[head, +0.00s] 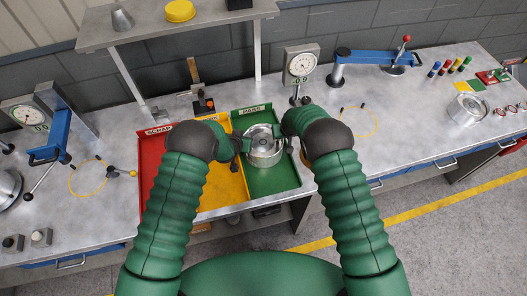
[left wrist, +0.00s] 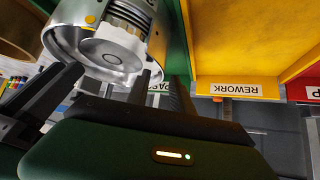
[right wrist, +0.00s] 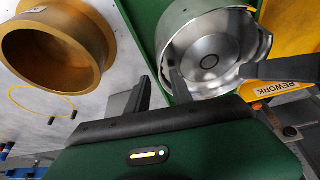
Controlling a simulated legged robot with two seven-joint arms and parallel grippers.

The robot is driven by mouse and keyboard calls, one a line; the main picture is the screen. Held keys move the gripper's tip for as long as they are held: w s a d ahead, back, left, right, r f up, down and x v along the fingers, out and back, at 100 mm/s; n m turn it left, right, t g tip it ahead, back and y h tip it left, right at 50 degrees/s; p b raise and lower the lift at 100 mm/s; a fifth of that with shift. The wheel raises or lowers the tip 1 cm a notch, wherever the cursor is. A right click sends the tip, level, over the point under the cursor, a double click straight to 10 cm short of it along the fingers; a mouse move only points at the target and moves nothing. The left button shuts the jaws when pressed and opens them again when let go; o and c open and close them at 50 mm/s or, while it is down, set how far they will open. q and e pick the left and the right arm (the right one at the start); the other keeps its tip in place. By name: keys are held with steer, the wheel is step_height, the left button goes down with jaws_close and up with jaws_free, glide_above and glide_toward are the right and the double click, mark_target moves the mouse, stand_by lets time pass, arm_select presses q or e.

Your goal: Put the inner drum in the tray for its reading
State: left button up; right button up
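The silver inner drum (head: 264,150) sits over the green PASS compartment (head: 275,184) of the tray, its round opening facing up. In the right wrist view its bare inside and central hub (right wrist: 209,62) show. My left gripper (head: 240,150) is at the drum's left side, with its fingers (left wrist: 158,75) apart near the rim. My right gripper (right wrist: 162,75) is at the drum's right side, fingers apart, one over the drum's edge and one outside it. In the head view my right gripper is mostly hidden behind my arm. Firm contact with the drum cannot be told.
The tray also has a yellow REWORK compartment (head: 222,188) and a red SCRAP compartment (head: 153,165). A dial gauge (head: 301,65) stands behind the tray. A gold ring-shaped part (right wrist: 55,45) stands beside the tray.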

arm_select(q)
steer(key=shift+s+r, duration=0.25)
steer(key=shift+r, duration=0.1)
arm_select(e)
steer(key=shift+s+r, duration=0.1)
steer(key=shift+r, duration=0.05)
arm_select(q)
steer(key=v, duration=1.1)
arm_select(e)
steer(key=v, duration=1.1)
steer(key=shift+r, duration=0.3)
arm_select(q)
steer(key=shift+w+f, duration=0.1)
